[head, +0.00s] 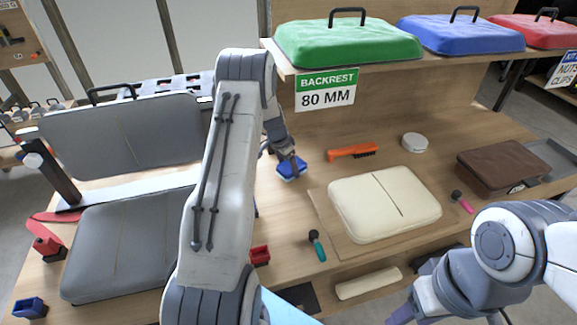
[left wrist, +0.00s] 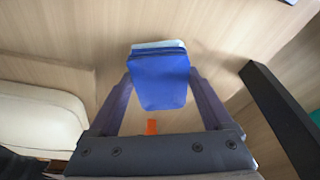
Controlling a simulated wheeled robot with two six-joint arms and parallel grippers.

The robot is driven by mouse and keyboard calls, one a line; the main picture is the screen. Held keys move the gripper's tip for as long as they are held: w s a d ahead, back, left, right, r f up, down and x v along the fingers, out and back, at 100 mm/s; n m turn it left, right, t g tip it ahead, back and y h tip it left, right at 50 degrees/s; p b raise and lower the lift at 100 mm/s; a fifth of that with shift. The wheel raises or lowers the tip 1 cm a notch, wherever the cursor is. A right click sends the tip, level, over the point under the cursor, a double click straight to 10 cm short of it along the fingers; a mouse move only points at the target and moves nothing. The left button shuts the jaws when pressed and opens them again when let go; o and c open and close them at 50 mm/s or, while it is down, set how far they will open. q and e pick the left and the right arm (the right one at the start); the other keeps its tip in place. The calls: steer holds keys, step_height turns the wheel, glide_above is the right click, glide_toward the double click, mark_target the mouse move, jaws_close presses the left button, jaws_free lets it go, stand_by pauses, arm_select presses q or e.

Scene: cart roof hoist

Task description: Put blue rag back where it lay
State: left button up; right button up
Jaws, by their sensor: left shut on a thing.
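The blue rag (head: 291,170) is a small folded block held at the end of my left arm, over the wooden bench beside the orange brush. My left gripper (head: 288,157) is shut on it. In the left wrist view the rag (left wrist: 160,82) sits between the two purple fingers, with a paler edge along its top. I cannot tell whether its underside touches the bench. My right gripper (head: 401,314) is at the bottom edge of the head view, only partly in the picture; its jaw opening cannot be made out.
Right of the rag are an orange brush (head: 353,152), a white round tin (head: 415,143) and a cream cushion (head: 384,205). A grey seat (head: 125,245) is left. A shelf with a green pad (head: 348,45) hangs behind.

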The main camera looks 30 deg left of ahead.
arm_select(q)
steer(key=shift+f, duration=0.45)
steer(key=shift+f, duration=0.2)
steer(key=o, duration=1.1)
steer(key=shift+r, duration=0.1)
